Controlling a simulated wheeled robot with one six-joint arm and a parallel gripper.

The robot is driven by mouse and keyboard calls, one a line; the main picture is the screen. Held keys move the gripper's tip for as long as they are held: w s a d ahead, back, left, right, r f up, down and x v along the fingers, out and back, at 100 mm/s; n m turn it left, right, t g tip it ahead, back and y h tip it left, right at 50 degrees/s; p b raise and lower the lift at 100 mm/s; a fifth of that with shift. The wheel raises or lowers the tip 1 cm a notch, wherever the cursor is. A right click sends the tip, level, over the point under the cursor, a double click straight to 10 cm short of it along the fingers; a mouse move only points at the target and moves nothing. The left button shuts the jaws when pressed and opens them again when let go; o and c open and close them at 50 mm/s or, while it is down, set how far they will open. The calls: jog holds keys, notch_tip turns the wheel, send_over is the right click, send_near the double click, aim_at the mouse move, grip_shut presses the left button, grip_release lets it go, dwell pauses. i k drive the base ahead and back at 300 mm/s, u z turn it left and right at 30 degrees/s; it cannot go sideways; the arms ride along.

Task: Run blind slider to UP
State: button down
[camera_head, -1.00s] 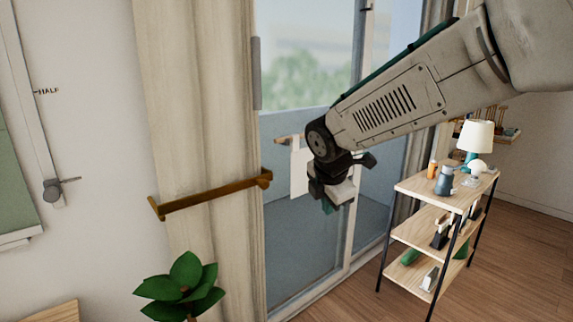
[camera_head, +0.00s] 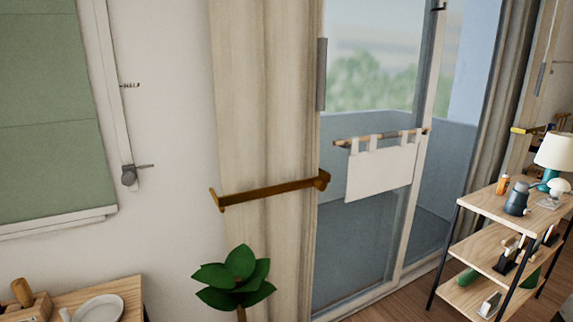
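The blind slider (camera_head: 129,176) is a grey knob with a thin pointer, low on a pale vertical track (camera_head: 117,95) on the wall. It sits below the mark labelled HALF (camera_head: 130,85). The UP mark is not in view. The green blind (camera_head: 50,110) hangs to the left of the track, its pale bottom bar (camera_head: 55,222) a little below the slider. My gripper is not in view.
A wooden table with a plate (camera_head: 98,308) stands at bottom left. A leafy plant (camera_head: 236,282) and a curtain with a brown tieback bar (camera_head: 270,191) are right of the slider. A shelf (camera_head: 490,207) with several items stands at the right.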

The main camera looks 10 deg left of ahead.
aim_at(129, 177)
jog(key=u, duration=1.55)
jog(key=k, duration=0.65)
jog(key=u, duration=0.7)
jog(key=i, duration=1.25)
jog(key=z, duration=0.4)
